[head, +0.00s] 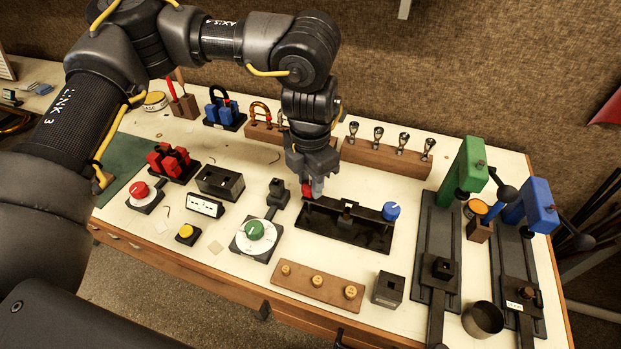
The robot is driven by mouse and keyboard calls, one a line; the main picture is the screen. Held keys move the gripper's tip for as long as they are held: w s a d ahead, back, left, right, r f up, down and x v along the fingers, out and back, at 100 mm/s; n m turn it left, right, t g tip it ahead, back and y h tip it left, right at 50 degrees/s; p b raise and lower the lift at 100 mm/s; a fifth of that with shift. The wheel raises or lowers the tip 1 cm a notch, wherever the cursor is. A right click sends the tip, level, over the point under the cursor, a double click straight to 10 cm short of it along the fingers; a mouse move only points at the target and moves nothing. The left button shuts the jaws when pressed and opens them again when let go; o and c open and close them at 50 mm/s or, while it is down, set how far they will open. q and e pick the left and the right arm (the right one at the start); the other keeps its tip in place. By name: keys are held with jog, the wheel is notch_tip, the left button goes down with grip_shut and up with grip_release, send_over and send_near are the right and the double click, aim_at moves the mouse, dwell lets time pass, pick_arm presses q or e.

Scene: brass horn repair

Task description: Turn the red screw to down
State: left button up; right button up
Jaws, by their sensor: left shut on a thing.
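The red screw (307,191) stands at the left end of a black two-post fixture (345,228) in the middle of the bench. My left gripper (312,186) reaches down from above and is shut on the red screw; the fingers hide part of it. A blue knob (391,211) sits at the fixture's right end. The screw's exact turn angle cannot be made out. My right gripper is not in view.
A green dial (255,230) and a red dial (140,190) stand to the left. Green (465,170) and blue (533,205) upright tools stand at the right. A wooden block with mouthpieces (385,158) is behind. A wooden strip (318,286) lies in front.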

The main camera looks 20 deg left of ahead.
pick_arm(q)
jog(key=n, duration=0.4)
jog(key=shift+r+n, duration=0.1)
jog(key=shift+n, duration=0.2)
jog(key=n, duration=0.3)
jog(key=shift+n, duration=0.4)
jog(key=n+p, duration=0.1)
jog(key=n, duration=0.7)
jog(key=n+p, duration=0.1)
jog(key=n, duration=0.3)
jog(key=shift+n, duration=0.3)
jog(key=n+p, duration=0.1)
jog(key=n, duration=0.2)
jog(key=shift+n, duration=0.3)
jog(key=n+p, duration=0.1)
jog(key=n, duration=0.2)
jog(key=shift+p, duration=0.3)
jog(key=shift+n+p, duration=0.75)
jog(key=shift+n, duration=1.15)
